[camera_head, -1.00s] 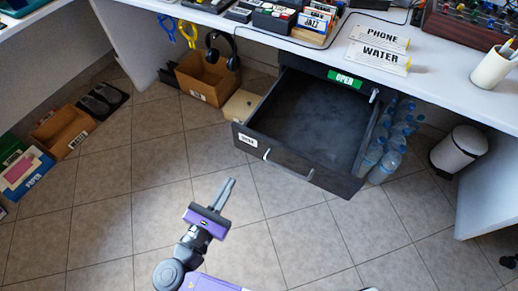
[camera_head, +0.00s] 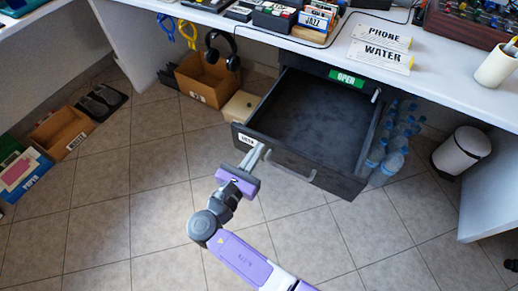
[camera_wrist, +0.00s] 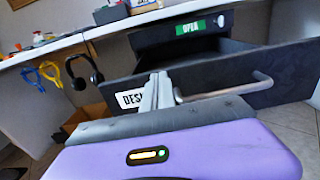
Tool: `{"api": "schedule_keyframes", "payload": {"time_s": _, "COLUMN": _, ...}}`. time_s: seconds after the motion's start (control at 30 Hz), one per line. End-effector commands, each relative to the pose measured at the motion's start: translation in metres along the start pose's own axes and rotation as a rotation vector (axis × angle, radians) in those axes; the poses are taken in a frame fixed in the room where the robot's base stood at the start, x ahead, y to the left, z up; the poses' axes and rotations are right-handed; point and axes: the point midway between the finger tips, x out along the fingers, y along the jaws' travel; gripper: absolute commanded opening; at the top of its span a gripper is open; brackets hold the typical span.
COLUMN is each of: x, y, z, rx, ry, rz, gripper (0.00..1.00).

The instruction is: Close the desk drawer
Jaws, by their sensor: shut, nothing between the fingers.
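The desk drawer (camera_head: 312,112) is dark grey and pulled out below the desk. It looks empty inside in the head view. Its front panel (camera_head: 325,178) bears a silver bar handle (camera_head: 292,168) and a white label (camera_head: 246,140) at the left. My gripper (camera_head: 258,147) is shut and empty. Its fingertips are at the drawer front, between the label and the left end of the handle. In the wrist view my fingers (camera_wrist: 156,90) overlap the label's right edge, just left of the handle (camera_wrist: 225,92). I cannot tell whether they touch the panel.
A green OPEN sign (camera_head: 346,78) marks the cabinet above the drawer. Water bottles (camera_head: 392,158) stand right of the drawer, with a white bin (camera_head: 461,151) beyond. The tiled floor in front is clear.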

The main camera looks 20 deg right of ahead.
Motion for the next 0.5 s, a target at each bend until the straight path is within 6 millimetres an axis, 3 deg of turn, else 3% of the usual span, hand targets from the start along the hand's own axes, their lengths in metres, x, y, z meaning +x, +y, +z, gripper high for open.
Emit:
{"api": "schedule_keyframes", "payload": {"time_s": 0.2, "x": 0.0122, "y": 0.0003, "z": 0.0002, "rx": 0.001, "ry": 0.0, "rz": 0.0, "gripper": 0.0}}
{"api": "schedule_keyframes", "payload": {"time_s": 0.5, "x": 0.0126, "y": 0.0003, "z": 0.0004, "rx": 0.001, "ry": 0.0, "rz": 0.001, "gripper": 0.0}}
